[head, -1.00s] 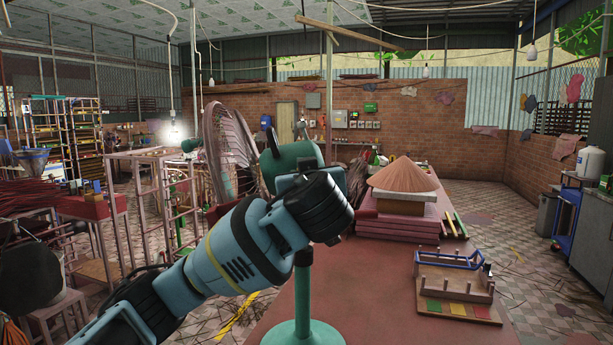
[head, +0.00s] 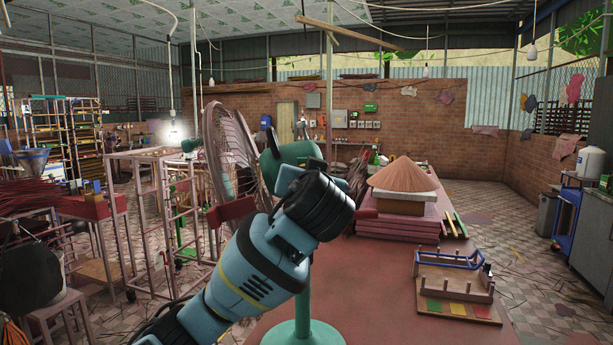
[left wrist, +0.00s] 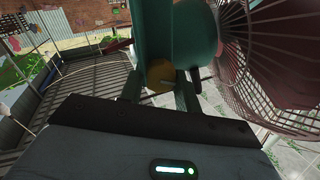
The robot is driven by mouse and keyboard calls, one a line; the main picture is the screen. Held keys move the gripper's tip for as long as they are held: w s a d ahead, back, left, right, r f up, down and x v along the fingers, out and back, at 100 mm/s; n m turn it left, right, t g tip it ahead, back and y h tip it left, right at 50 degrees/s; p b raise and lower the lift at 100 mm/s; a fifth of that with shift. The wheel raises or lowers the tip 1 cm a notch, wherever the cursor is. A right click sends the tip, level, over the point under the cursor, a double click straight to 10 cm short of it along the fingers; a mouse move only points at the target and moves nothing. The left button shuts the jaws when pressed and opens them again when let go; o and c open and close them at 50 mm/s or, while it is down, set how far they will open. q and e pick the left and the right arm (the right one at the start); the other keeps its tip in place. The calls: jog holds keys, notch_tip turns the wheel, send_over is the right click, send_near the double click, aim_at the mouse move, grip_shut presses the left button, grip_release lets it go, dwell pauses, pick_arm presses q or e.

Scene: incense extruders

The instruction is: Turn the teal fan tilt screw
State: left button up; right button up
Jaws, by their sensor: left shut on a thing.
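The teal fan (head: 292,152) stands on its teal post and round base on the long red table, with its wire cage to the left in the head view. In the left wrist view its teal housing (left wrist: 190,38) and cage (left wrist: 270,62) fill the upper right. The brass-coloured tilt screw (left wrist: 160,74) sits at the fan's neck, between the fingers of my left gripper (left wrist: 159,84). My left gripper is shut on it. In the head view my wrist hides the screw and fingertips. My right gripper is not in view.
On the red table (head: 385,275), a conical straw hat (head: 403,174) rests on stacked boards right of the fan. A wooden rack with pegs (head: 455,280) is near the right edge. Metal frames (head: 140,215) stand at left. The table's middle is clear.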

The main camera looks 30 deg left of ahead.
pick_arm(q)
jog(key=m, duration=1.4)
dwell(0.4)
jog(key=o, duration=1)
jog(key=v, duration=0.8)
jog(key=shift+w+f, duration=0.1)
